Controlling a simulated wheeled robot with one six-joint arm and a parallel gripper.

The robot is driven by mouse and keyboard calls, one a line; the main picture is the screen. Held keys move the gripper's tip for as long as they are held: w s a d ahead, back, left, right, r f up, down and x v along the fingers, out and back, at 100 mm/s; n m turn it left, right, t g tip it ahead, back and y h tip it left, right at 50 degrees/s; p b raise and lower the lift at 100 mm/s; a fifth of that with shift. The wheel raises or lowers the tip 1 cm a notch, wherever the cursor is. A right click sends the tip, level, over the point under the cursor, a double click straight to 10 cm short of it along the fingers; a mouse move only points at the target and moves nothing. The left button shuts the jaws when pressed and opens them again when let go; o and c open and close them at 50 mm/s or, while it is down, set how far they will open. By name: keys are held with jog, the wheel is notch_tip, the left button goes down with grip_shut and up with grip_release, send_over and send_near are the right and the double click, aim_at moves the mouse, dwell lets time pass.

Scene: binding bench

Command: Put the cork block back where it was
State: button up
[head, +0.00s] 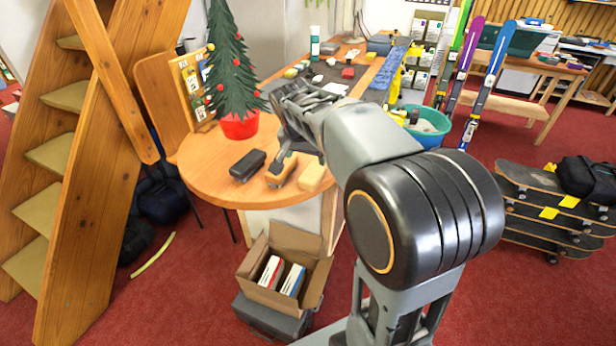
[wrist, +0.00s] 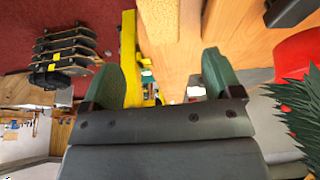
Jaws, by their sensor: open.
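A pale tan, speckled block, which looks like the cork block (head: 313,177), lies on the round wooden table near its front right edge. It also shows at the top of the wrist view (wrist: 158,18), partly cut off. My gripper (wrist: 160,78) is open, with its two green-tipped fingers wide apart and nothing between them. The block is beyond the fingertips and not touching them. In the head view my arm reaches over the table, and the fingertips are hard to make out there.
A black block (head: 247,165) and an orange-tan tool (head: 281,170) lie left of the tan block. A small Christmas tree in a red pot (head: 240,124) stands behind them. A cardboard box (head: 284,262) sits below the table. A teal basin (head: 428,127) is at right.

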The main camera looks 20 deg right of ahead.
jog(key=s+a+f+n+y, duration=0.1)
jog(key=s+a+f+n, duration=0.1)
jog(key=s, duration=0.4)
jog(key=s+a+f+n+y, duration=0.1)
jog(key=s+a+f+n, duration=0.1)
jog(key=s, duration=0.4)
jog(key=s+a+f+n+y, duration=0.1)
jog(key=s+a+f+n, duration=0.2)
jog(key=s+n, duration=0.2)
jog(key=shift+s+a+t, duration=0.2)
jog(key=shift+s+t, duration=0.1)
jog(key=shift+s, duration=0.3)
jog(key=shift+r, duration=0.3)
